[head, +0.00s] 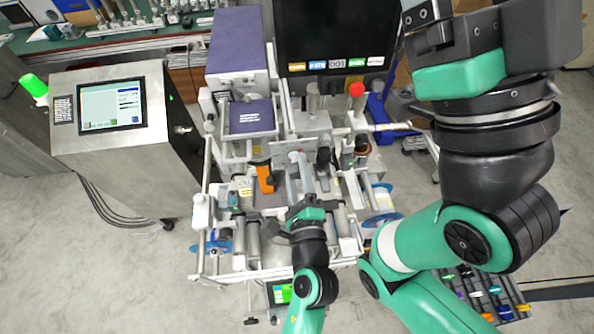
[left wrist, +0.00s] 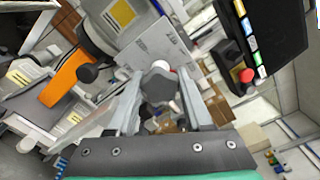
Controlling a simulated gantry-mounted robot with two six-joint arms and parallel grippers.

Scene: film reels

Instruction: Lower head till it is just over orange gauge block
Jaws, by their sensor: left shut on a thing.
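My left gripper (head: 300,196) reaches in from the bottom of the head view over the middle of the machine. In the left wrist view its two fingers are closed on a dark grey knob (left wrist: 158,84). The orange gauge block (head: 264,178) stands left of the gripper; it also shows in the left wrist view (left wrist: 66,82). There, a grey housing with a yellow label (left wrist: 108,24), possibly the head, is above and right of it. I cannot tell the gap between them. My right gripper's body (head: 458,72) is at upper right; its fingers are out of view.
A black ball knob (left wrist: 88,73) is beside the orange block. A red button (head: 356,89) is below the dark monitor (head: 336,35). A control cabinet with a screen (head: 112,105) stands at left. A tray of small coloured parts (head: 490,298) is at lower right.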

